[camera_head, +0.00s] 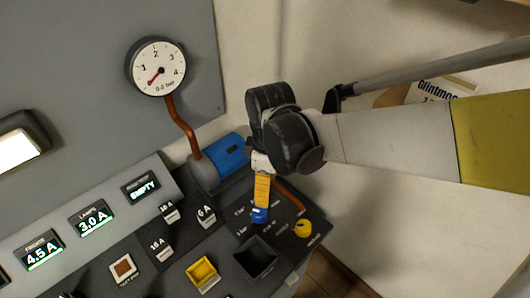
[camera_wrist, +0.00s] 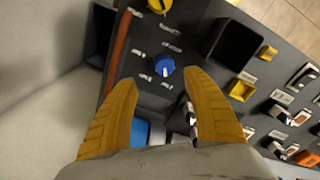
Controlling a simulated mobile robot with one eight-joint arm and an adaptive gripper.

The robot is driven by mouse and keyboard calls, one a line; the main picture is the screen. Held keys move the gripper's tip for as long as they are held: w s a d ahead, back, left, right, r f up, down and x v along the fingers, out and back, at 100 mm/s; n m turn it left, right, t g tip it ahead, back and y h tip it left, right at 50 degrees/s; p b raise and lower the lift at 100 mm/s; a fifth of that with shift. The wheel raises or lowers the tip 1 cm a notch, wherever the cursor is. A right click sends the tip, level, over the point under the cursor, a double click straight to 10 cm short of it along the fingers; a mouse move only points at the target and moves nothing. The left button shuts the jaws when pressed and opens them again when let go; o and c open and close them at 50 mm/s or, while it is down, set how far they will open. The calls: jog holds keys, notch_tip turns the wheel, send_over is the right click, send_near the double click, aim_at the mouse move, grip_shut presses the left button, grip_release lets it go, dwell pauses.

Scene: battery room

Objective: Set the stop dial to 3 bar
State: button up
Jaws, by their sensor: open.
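The stop dial is a small blue knob (camera_wrist: 164,65) with a pale pointer mark and white scale labels around it on the dark panel. In the head view its blue top (camera_head: 260,214) shows just below my gripper (camera_head: 262,192). In the wrist view my gripper (camera_wrist: 159,78) is open, its two yellow fingers apart, with the knob between and slightly beyond the tips. I cannot tell whether a finger touches it, and the scale figures are too small to read surely. The round gauge (camera_head: 156,67) has its red needle at the low end, lower left.
A yellow knob (camera_head: 303,228) sits right of the dial. A blue motor (camera_head: 228,152) and red pipe (camera_head: 181,125) are behind. Lit displays (camera_head: 91,218) and switches are at left.

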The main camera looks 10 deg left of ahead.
aim_at(258, 211)
jog(key=shift+n+g, duration=0.3)
jog(key=shift+n, duration=0.4)
jog(key=f+b, duration=0.1)
jog(key=f, duration=0.3)
jog(key=a+f+b, duration=0.1)
jog(key=f, duration=0.3)
jog(key=a+f+b, duration=0.1)
jog(key=f+b, duration=0.1)
jog(key=f, duration=0.2)
jog(key=shift+s, duration=0.2)
jog(key=c, duration=1.2)
